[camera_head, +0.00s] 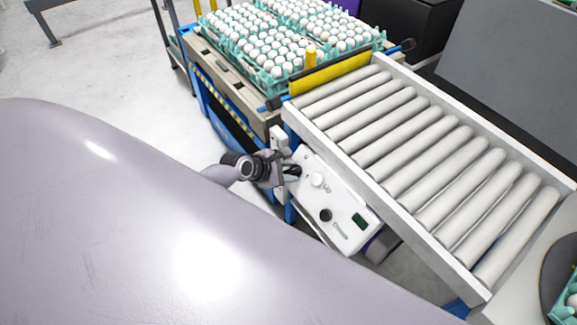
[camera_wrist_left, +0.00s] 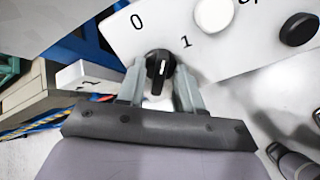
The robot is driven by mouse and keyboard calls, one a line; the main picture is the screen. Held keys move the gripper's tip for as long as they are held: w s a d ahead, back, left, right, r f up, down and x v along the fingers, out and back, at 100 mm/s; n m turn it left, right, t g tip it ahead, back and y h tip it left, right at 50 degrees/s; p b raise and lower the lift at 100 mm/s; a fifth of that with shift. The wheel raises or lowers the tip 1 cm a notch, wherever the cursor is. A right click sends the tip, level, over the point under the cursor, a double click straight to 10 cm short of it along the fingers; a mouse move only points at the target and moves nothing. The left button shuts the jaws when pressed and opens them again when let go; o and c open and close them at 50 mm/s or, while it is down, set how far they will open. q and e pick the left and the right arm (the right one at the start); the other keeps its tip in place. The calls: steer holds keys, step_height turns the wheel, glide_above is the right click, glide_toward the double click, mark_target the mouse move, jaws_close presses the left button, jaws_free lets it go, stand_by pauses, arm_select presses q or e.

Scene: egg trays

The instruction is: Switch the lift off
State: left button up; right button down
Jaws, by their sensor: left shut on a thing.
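The white control panel (camera_head: 350,222) hangs on the side of the roller conveyor. Its black rotary switch (camera_wrist_left: 157,66) shows in the left wrist view, with a "0" printed to its upper left and a "1" to its right. A white mark on the switch is at the end toward my gripper. My left gripper (camera_head: 287,171) reaches the panel's upper left end; in the left wrist view its two fingers (camera_wrist_left: 161,88) are shut on the switch, one on each side. In the head view the gripper largely hides the switch. My right gripper is in neither view.
A white button (camera_head: 317,180) and a black knob (camera_head: 325,215) sit on the same panel, close to my left gripper. The roller conveyor (camera_head: 296,113) runs beside it. The lift behind carries teal trays (camera_head: 268,88) of white eggs. Open floor (camera_head: 100,62) lies to the left.

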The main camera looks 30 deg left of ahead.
arm_select(q)
steer(key=shift+w+d+r+n+p, duration=0.1)
steer(key=shift+n+p, duration=0.55)
steer(key=shift+n, duration=0.2)
steer(key=shift+w+d+r+n+p, duration=0.1)
steer(key=shift+n+p, duration=0.5)
steer(key=shift+n, duration=0.25)
steer(key=n+p, duration=0.2)
steer(key=n, duration=0.1)
steer(key=o, duration=0.5)
steer(key=shift+f+n, duration=0.1)
steer(key=shift+n, duration=0.2)
steer(key=shift+c, duration=0.2)
steer(key=shift+s+a+r+p, duration=0.25)
steer(key=shift+s+r+p, duration=0.15)
steer(key=shift+s+p, duration=0.1)
steer(key=v, duration=0.7)
steer(key=shift+s+a, duration=0.15)
steer(key=shift+a, duration=0.1)
